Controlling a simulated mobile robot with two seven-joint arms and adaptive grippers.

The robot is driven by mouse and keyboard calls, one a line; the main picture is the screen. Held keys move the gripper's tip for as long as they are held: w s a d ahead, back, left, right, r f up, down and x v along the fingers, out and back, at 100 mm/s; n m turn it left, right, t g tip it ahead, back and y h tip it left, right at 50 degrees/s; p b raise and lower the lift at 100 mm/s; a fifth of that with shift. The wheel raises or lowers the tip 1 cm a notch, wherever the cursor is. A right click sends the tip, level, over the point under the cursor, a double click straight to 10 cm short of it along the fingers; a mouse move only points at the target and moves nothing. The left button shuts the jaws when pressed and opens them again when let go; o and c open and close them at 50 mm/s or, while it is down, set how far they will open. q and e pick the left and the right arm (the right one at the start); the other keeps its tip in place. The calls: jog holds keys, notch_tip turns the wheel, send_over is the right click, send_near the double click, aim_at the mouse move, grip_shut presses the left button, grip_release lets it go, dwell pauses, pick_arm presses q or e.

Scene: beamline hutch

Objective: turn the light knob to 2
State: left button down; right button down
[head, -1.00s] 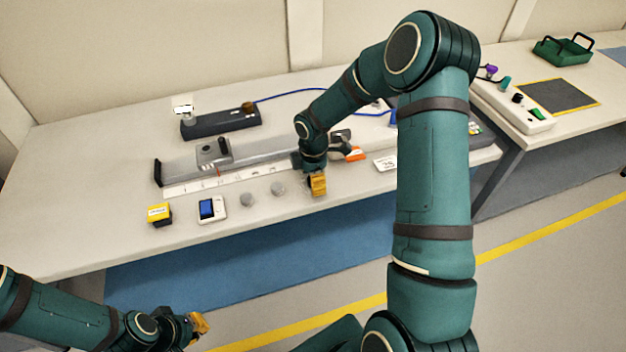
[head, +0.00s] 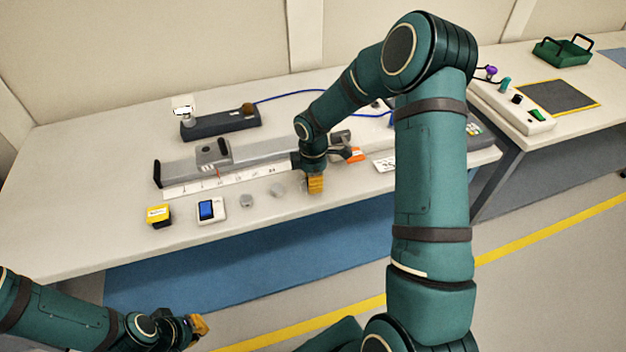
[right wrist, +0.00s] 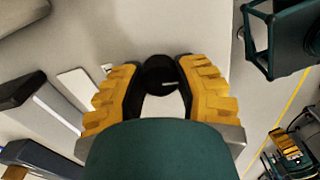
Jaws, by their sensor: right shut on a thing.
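In the right wrist view a round black knob (right wrist: 160,75) with a short white pointer line sits between the yellow fingers of my right gripper (right wrist: 162,88). The fingers press on it from both sides. In the head view my right gripper (head: 315,184) points down at the front part of the table, and hides the knob. I cannot read a number at the pointer. A small white label (right wrist: 107,68) lies beside the left finger, too small to read. My left gripper (head: 198,326) hangs low in front of the table, away from everything; its opening is unclear.
A grey rail (head: 255,155) with a white scale strip (head: 205,185) lies behind the right gripper. Two grey discs (head: 246,201), a blue-screen meter (head: 211,209) and a yellow-black box (head: 159,215) stand to its left. An orange-marked item (head: 354,155) and a white card (head: 385,164) lie right.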

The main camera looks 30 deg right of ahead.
jog(key=m, duration=0.7)
jog(key=shift+m+b, duration=0.4)
jog(key=m, duration=0.4)
jog(key=shift+m, duration=2.2)
jog(key=c, duration=0.6)
grip_release()
